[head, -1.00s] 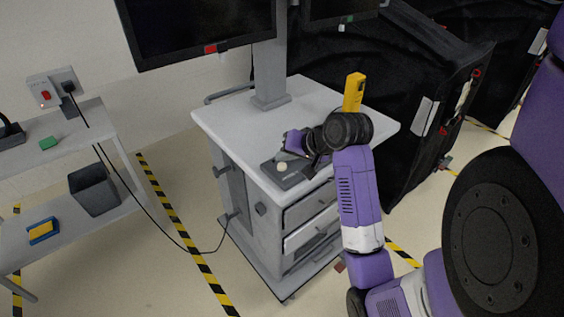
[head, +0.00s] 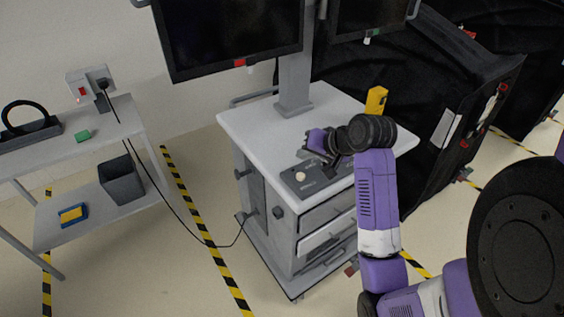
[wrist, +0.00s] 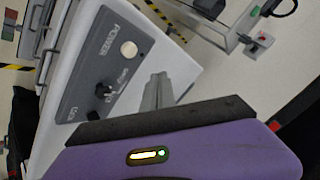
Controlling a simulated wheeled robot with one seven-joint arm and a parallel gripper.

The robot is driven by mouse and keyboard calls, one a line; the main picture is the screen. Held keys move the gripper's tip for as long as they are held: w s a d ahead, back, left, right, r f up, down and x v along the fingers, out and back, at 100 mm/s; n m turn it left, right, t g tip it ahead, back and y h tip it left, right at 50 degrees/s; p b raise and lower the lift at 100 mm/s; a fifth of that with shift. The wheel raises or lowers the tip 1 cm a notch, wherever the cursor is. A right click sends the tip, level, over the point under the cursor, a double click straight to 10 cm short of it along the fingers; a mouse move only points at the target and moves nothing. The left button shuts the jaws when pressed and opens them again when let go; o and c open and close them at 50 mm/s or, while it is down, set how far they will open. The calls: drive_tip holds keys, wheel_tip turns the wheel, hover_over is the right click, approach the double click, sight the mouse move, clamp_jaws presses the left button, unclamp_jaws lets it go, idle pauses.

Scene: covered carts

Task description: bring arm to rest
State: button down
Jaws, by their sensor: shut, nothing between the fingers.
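My gripper (head: 305,153) hangs over the top of the grey cart (head: 245,128), above a dark control panel with a round pale button. In the wrist view my gripper's fingers (wrist: 157,90) are together, with nothing seen between them. The control panel (wrist: 105,65) lies beyond them, marked POWER and USB, with a pale button (wrist: 129,48) and a black knob (wrist: 103,90). In the head view the pale button (head: 300,176) shows just below the gripper. The gripper appears apart from the panel.
Monitors (head: 225,35) rise on a post (head: 294,85) behind the gripper. Black-covered carts (head: 450,100) stand close on the right. Floor lies between table and cart.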

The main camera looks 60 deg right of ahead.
drive_tip(key=d+r+t+h, duration=0.2)
drive_tip(key=d+r+h, duration=0.2)
drive_tip(key=d+r, duration=0.15)
drive_tip(key=a+f+n+t+h+b, duration=0.1)
drive_tip(key=a+f+n+t, duration=0.1)
drive_tip(key=a, duration=1)
drive_tip(key=a+f+n+t+h+b, duration=0.1)
drive_tip(key=a+f+n+t, duration=0.15)
drive_tip(key=a, duration=0.95)
drive_tip(key=s+a+f+n+y+b, duration=0.1)
drive_tip(key=s+a+f+n+y, duration=0.2)
drive_tip(key=s+a+n+y, duration=0.2)
drive_tip(key=s+a+f+n+y+b, duration=0.1)
drive_tip(key=s+a+f+n+y, duration=0.2)
drive_tip(key=s+a, duration=0.8)
drive_tip(key=a+n+y, duration=0.1)
drive_tip(key=a+y, duration=0.1)
drive_tip(key=a, duration=0.2)
drive_tip(key=shift+n+b, duration=0.35)
drive_tip(key=shift+b, duration=0.05)
